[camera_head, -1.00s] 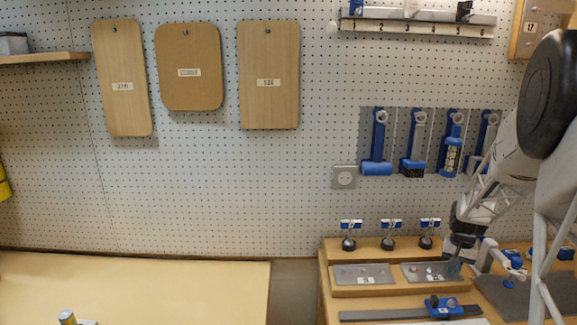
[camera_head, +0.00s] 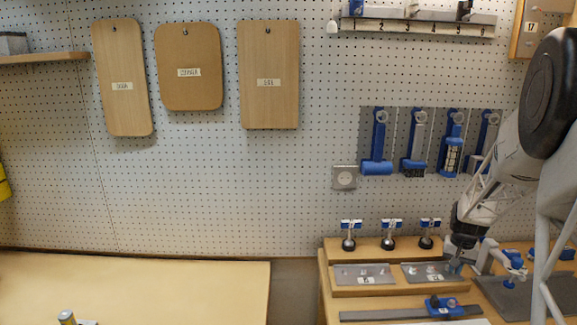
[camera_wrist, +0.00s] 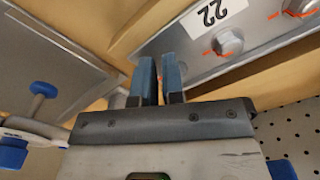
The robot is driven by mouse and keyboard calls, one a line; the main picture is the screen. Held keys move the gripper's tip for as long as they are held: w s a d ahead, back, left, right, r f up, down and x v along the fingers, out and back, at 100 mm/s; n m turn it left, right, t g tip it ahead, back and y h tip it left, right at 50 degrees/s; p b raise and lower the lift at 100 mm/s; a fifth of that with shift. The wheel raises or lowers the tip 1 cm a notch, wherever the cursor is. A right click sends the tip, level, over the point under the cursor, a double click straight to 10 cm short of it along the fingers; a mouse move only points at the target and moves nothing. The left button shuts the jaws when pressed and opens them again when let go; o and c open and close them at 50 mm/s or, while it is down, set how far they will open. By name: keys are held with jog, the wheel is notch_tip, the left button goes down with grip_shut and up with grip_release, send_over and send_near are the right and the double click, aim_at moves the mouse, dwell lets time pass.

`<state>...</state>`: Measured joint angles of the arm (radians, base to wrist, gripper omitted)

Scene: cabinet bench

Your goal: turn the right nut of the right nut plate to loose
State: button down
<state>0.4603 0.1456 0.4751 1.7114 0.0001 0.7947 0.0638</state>
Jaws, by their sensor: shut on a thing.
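The right nut plate (camera_head: 412,278) is a grey metal plate on a wooden step at the right of the bench. In the wrist view it shows with a label reading 22 and two nuts with orange-red marks, one nearer (camera_wrist: 228,42) and one farther (camera_wrist: 300,8). My gripper (camera_head: 455,266) is at the plate's right end, pointing down. In the wrist view its two blue fingers (camera_wrist: 158,65) are close together at that end of the plate, shut on the right nut. The fingers hide this nut, so its turn angle cannot be seen.
The left nut plate (camera_head: 378,280) lies beside it. Several black-based knobs (camera_head: 388,243) stand behind. A rail with a blue slider (camera_head: 440,306) lies in front. A grey plate with a blue-knobbed clamp (camera_head: 513,262) is close on the right.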

jog(key=shift+s+a+f, duration=0.2)
jog(key=shift+s+f, duration=0.35)
jog(key=shift+f, duration=0.2)
jog(key=shift+w+d+r, duration=0.1)
jog(key=shift+w+r, duration=0.05)
jog(key=shift+r, duration=1.6)
jog(key=shift+w+r, duration=0.15)
jog(key=shift+r, duration=1.55)
jog(key=shift+w+a+r, duration=0.5)
jog(key=shift+w+a, duration=0.2)
jog(key=shift+w, duration=0.05)
jog(key=shift+f, duration=0.15)
